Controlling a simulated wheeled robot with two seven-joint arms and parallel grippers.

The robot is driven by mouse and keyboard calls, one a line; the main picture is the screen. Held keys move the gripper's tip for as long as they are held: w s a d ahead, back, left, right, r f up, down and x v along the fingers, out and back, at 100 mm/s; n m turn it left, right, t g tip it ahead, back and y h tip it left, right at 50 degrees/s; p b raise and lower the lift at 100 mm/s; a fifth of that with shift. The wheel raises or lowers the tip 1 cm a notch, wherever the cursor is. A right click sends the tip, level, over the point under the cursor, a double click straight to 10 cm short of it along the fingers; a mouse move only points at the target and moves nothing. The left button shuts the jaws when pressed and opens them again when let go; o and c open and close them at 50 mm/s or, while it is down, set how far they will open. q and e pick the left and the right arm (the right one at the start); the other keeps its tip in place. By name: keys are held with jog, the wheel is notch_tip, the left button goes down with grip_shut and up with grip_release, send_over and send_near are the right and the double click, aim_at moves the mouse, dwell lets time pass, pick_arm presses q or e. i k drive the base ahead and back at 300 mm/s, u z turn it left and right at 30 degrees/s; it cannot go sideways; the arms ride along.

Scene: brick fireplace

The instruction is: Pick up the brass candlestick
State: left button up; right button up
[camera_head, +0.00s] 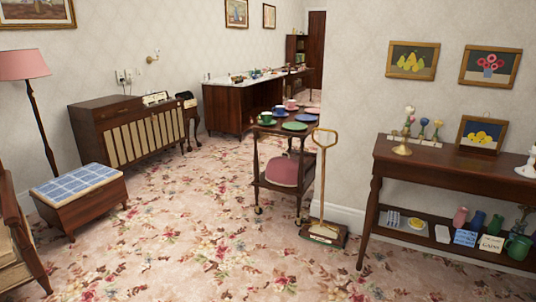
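A small brass-coloured object with a round base and an upright stem (402,149), which looks like the brass candlestick, stands near the left end of the dark wooden console table (455,165) on the right. It is small in the picture, so its exact shape is hard to tell. Slim flower-like pieces (423,130) stand close behind and beside it. Neither of my grippers is in the head view.
A wheeled cart (256,180) with cups and plates, and a long-handled tool (324,185), stand left of the console table. Its lower shelf (405,231) holds several small items. A blue-topped wooden box (85,205) stands at left. The flowered carpet (200,255) is mostly clear.

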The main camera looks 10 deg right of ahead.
aim_at(402, 149)
jog(key=z, duration=0.75)
jog(key=i, duration=1.9)
jog(key=z, duration=1.2)
